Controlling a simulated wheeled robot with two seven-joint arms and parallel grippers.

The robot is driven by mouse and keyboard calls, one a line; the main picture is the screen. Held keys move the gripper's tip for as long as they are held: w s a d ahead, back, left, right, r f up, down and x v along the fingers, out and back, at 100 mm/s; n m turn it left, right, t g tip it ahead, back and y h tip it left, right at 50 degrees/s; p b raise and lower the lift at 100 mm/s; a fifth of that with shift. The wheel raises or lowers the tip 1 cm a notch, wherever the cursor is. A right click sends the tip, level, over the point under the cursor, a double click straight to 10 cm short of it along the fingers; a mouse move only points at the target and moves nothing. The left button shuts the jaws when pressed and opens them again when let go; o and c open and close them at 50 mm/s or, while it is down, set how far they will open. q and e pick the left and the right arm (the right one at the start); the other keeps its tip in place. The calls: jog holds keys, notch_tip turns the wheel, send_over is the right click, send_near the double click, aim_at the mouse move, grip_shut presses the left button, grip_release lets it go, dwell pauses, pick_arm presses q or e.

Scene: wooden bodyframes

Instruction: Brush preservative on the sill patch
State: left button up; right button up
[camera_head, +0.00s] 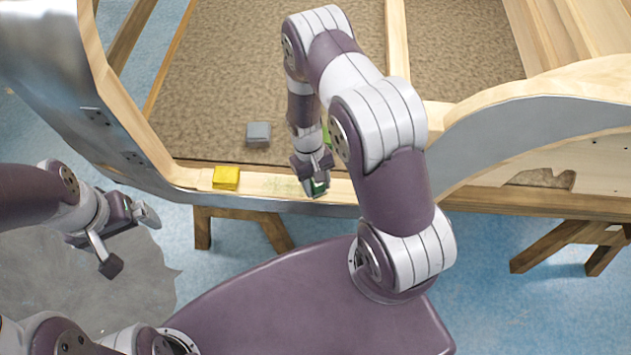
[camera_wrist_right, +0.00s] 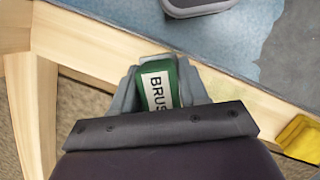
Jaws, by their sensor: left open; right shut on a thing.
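My right gripper (camera_head: 313,188) is shut on a green brush at the sill's front edge. In the right wrist view the brush (camera_wrist_right: 158,88) sits between the fingers, with "BRUS" readable on its label; its bristles are hidden. The pale wooden sill (camera_head: 345,190) runs along the frame's near side. A faint greenish-tan patch (camera_head: 270,186) shows on it just left of my right gripper. I cannot tell whether the brush touches the sill. My left gripper (camera_head: 130,242) is open and empty, left of and in front of the sill.
A yellow block (camera_head: 226,177) sits on the sill left of the patch. A grey block (camera_head: 258,134) lies on the brown floor panel (camera_head: 225,85). A bit of green (camera_head: 325,135) shows behind my right arm. Curved metal-faced frame sides (camera_head: 60,75) rise left and right.

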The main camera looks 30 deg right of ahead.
aim_at(321, 185)
jog(key=r+p, duration=0.1)
jog(key=r, duration=0.1)
jog(key=r+p, duration=0.1)
jog(key=shift+s+d+r+p, duration=0.15)
jog(key=shift+d+r+p, duration=0.05)
jog(key=shift+r+p, duration=0.15)
jog(key=shift+r, duration=0.35)
notch_tip(321, 185, up, 2)
jog(key=shift+r+p, duration=0.1)
jog(key=shift+p, duration=1.05)
jog(key=shift+r+p, duration=0.5)
jog(key=shift+r, duration=0.25)
